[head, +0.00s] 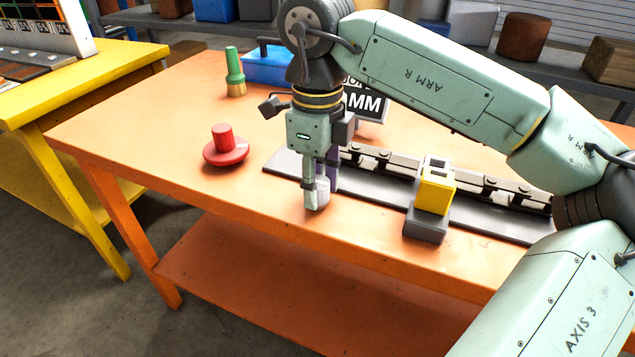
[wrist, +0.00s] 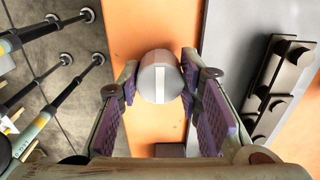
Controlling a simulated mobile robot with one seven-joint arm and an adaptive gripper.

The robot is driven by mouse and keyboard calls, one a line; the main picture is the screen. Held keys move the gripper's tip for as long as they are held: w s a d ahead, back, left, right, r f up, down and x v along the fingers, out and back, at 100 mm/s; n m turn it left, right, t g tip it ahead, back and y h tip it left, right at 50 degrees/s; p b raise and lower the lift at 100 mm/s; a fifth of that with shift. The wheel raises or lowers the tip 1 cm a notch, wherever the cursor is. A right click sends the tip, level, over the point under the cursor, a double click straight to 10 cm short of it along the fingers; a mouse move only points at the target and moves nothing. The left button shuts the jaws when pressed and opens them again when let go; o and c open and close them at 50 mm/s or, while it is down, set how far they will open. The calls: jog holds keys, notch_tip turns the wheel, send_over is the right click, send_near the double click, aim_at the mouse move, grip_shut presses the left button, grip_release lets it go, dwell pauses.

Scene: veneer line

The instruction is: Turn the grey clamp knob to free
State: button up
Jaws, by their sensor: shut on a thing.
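The grey clamp knob (wrist: 160,80) is a round cap with a white stripe, which runs up and down in the wrist view. In the head view, part of the knob (head: 323,193) shows beside my fingers at the front left of the dark grey plate (head: 281,163). My gripper (wrist: 159,84) points down and is shut on the knob, with a purple-padded finger on each side. It also shows in the head view (head: 316,190), hiding much of the knob. No marking for free is readable.
A dark chain-like rail (head: 380,160) runs along the plate. A yellow block on a grey base (head: 425,226) stands to the right. A red knob-shaped piece (head: 226,152), a green brush (head: 234,66), a blue box (head: 266,68) and a sign (head: 370,102) stand on the orange table (head: 130,122).

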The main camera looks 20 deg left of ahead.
aim_at(317, 182)
dwell(0.5)
jog(key=o, duration=1.1)
jog(key=shift+o, duration=0.2)
notch_tip(317, 182, up, 12)
